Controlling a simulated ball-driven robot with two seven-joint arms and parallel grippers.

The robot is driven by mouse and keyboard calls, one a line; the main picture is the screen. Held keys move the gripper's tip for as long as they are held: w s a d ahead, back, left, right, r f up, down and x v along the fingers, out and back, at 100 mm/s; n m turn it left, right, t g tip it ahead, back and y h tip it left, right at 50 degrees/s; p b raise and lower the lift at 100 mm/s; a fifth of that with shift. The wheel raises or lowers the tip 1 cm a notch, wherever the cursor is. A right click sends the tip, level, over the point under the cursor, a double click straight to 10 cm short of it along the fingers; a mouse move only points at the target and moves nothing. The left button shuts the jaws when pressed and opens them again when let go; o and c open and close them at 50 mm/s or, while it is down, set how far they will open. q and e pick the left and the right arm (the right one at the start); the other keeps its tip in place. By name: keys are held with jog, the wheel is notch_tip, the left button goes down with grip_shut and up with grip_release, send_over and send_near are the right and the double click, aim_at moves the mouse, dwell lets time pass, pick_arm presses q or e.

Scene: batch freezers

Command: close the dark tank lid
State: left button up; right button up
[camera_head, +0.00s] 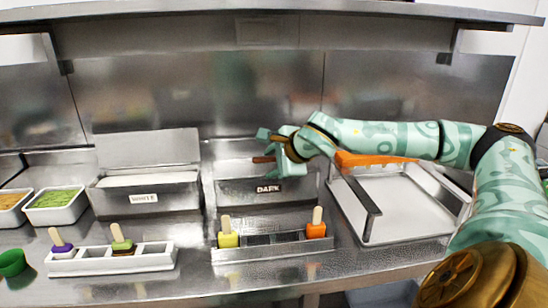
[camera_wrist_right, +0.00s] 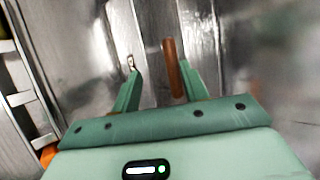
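The dark tank (camera_head: 235,191) is a steel tank with a "DARK" label, at the middle of the counter in the head view. Its lid (camera_head: 228,150) seems to stand raised at the tank's back, partly hidden by my right gripper. My right gripper (camera_head: 268,150) is over the tank's back part. A brown bar (camera_wrist_right: 172,68) shows between its spread fingers in the right wrist view, nearer the right finger. I cannot tell whether the bar belongs to the lid. My left gripper is not in view.
The white tank (camera_head: 165,198) stands left with its lid (camera_head: 147,147) raised. A front holder (camera_head: 262,253) carries two dipped pops; another holder (camera_head: 100,264) stands left. A steel-framed white tray (camera_head: 400,205) lies right, under my arm. A shelf (camera_head: 270,8) runs overhead.

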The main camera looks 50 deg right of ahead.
jog(key=shift+d+f, duration=0.1)
jog(key=shift+f, duration=0.7)
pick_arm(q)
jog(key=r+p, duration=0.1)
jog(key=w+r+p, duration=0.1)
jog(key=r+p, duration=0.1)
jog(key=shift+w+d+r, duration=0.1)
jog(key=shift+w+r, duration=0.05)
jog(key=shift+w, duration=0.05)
pick_arm(e)
jog(key=r+v, duration=0.1)
jog(key=v, duration=1.6)
jog(key=shift+w, duration=0.35)
